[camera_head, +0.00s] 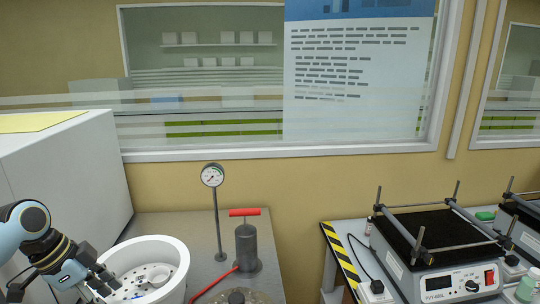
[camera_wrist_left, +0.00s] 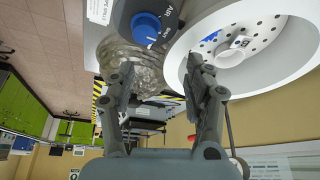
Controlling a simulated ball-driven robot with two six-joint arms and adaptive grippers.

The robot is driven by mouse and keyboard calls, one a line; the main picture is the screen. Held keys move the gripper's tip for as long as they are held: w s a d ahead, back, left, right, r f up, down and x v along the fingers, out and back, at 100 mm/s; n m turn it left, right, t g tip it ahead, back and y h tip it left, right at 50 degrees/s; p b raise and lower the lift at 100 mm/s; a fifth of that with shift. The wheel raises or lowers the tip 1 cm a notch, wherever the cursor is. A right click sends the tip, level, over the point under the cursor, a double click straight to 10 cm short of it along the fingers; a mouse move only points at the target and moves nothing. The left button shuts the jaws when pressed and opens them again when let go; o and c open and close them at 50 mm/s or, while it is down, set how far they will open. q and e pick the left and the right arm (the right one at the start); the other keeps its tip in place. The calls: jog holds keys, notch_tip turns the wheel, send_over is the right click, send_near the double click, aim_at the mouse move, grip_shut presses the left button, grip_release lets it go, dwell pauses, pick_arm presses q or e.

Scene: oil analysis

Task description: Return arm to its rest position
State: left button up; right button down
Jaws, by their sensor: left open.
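My left gripper (camera_head: 104,280) comes in from the lower left in the head view, at the left rim of a round white bowl (camera_head: 178,262). In the left wrist view the two fingers of my left gripper (camera_wrist_left: 160,78) are spread apart, with nothing held between them. The white bowl (camera_wrist_left: 292,68) is beside the fingers at the upper right there. It has a perforated white plate inside, with a small labelled piece (camera_wrist_left: 240,42) and a bit of blue on it. I cannot tell whether the gripper touches the bowl. My right gripper is not in view.
A pressure gauge (camera_head: 212,175) on a thin post and a grey cylinder (camera_head: 247,248) with a red handle stand right of the bowl. A big white box (camera_head: 65,165) is behind my left arm. A shaker (camera_head: 440,250) stands on the right table. A blue knob (camera_wrist_left: 146,27) shows in the wrist view.

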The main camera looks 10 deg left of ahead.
pick_arm(q)
jog(key=s+d+n+y, duration=0.2)
jog(key=s+d+n, duration=0.2)
jog(key=s+d, duration=0.65)
jog(key=s+r+n+t+y, duration=0.1)
jog(key=s+r+n+y, duration=0.2)
jog(key=s+r+n, duration=0.65)
jog(key=s+a+f+m+g+b, duration=0.15)
jog(key=f+b, duration=0.55)
jog(key=f, duration=1.4)
jog(key=s+a+f+m+b, duration=0.15)
jog(key=f+b, duration=0.45)
jog(key=f, duration=1.5)
jog(key=s+f+b, duration=0.5)
jog(key=s+f, duration=0.4)
jog(key=f, duration=0.4)
jog(key=s+f+g+b, duration=0.1)
jog(key=s+f+b, duration=0.4)
jog(key=s+f, duration=0.5)
notch_tip(320, 180, down, 3)
jog(key=shift+s+a+h, duration=0.25)
jog(key=shift+a+h, duration=0.05)
jog(key=shift+a, duration=0.1)
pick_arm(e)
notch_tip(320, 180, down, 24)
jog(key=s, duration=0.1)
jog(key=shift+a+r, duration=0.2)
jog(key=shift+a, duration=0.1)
